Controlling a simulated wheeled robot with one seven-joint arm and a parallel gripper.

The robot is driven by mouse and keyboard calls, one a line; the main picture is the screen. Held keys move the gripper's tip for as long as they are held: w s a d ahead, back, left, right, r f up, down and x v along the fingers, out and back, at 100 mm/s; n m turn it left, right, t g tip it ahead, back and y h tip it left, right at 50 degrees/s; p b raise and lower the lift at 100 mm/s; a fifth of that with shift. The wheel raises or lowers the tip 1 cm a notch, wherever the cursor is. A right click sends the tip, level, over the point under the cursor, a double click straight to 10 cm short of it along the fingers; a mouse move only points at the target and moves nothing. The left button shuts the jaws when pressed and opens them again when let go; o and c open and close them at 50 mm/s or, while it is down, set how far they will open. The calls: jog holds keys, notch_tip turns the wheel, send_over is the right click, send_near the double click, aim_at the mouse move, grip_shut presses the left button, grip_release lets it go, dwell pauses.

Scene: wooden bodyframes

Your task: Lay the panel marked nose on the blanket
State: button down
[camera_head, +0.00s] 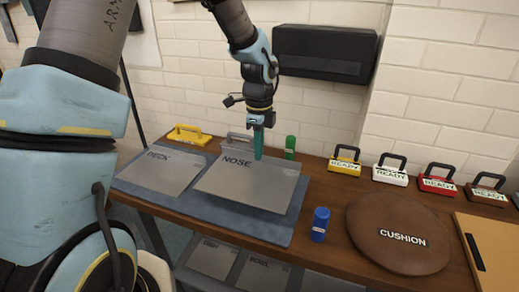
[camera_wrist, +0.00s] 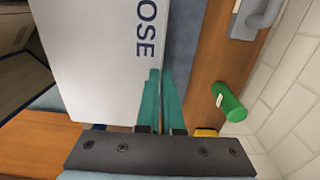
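The grey panel marked NOSE (camera_head: 247,187) is over the right part of the blue-grey blanket (camera_head: 250,230), its lettering facing up. I cannot tell if its near edge touches the cloth. My gripper (camera_head: 258,157) points down at the panel's far edge, right of the lettering. In the wrist view the teal fingers (camera_wrist: 161,72) are close together, one on each side of the panel's edge, and look shut on it. The panel (camera_wrist: 100,55) fills the upper left there. The panel marked DECK (camera_head: 160,170) lies on the blanket's left part.
A yellow holder (camera_head: 190,136), a grey holder (camera_head: 236,140) and a green cylinder (camera_head: 290,147) stand behind the blanket. A blue cylinder (camera_head: 320,225) and a brown cushion (camera_head: 398,255) are to its right. Several READY holders (camera_head: 391,170) line the wall. More panels (camera_head: 212,257) are below the tabletop.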

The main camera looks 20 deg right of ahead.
aim_at(258, 165)
jog(key=shift+f+b, duration=1.65)
jog(key=shift+f, duration=0.85)
jog(key=shift+f+p, duration=0.25)
jog(key=shift+p, duration=0.35)
jog(key=c, duration=1)
grip_release()
jog(key=shift+o, duration=0.4)
jog(key=o, duration=0.5)
jog(key=shift+r+p, duration=3.15)
jog(key=shift+r, duration=0.35)
